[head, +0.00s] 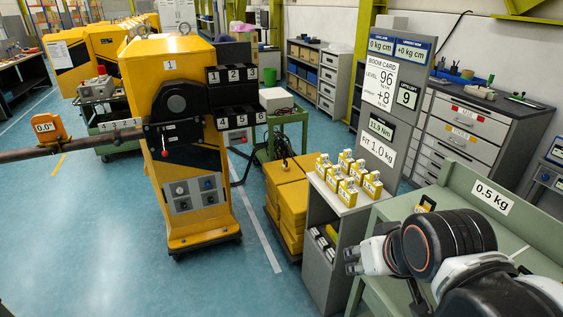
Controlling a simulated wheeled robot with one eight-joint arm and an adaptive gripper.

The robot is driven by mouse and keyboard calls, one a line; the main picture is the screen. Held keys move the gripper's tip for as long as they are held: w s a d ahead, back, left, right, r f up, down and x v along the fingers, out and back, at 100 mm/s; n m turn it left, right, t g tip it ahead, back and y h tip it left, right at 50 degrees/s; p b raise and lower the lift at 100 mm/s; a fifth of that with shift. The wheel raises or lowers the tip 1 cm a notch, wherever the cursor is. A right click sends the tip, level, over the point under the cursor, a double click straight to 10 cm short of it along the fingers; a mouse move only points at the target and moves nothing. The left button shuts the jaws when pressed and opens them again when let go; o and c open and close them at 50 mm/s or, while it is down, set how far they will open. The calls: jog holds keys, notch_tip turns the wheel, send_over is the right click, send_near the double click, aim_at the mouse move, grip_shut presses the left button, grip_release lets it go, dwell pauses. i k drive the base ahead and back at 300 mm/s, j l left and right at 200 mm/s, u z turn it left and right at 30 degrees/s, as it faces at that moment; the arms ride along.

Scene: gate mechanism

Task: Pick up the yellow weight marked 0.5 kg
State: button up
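A white label reading 0.5 kg (492,196) is on the back board of the green bench at right. A small yellow and black item (427,204) shows on that bench, left of the label and just behind my arm. It may be the weight, but I cannot read a marking on it. Several yellow weights (345,180) stand on the grey cabinet to the left; their white tags are too small to read surely. My arm hides much of the bench.
A grey cabinet (320,250) with lower shelves stands beside the green bench (520,236). A sign panel (377,150) reading FIT 1.0 kg rises behind the weights. Yellow blocks (288,205) are stacked left of the cabinet.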

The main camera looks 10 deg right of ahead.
aim_at(285, 167)
jog(key=i+j, duration=0.2)
jog(key=i, duration=0.25)
jog(key=i+j, duration=0.15)
jog(key=i, duration=0.35)
jog(key=i+j, duration=0.2)
jog(key=i, duration=0.25)
jog(key=i+j+z, duration=0.1)
jog(key=i, duration=0.4)
jog(key=i+j, duration=0.25)
jog(key=i, duration=0.2)
jog(key=i+j, duration=0.25)
jog(key=i, duration=0.25)
jog(key=i+j, duration=0.2)
jog(key=i, duration=0.25)
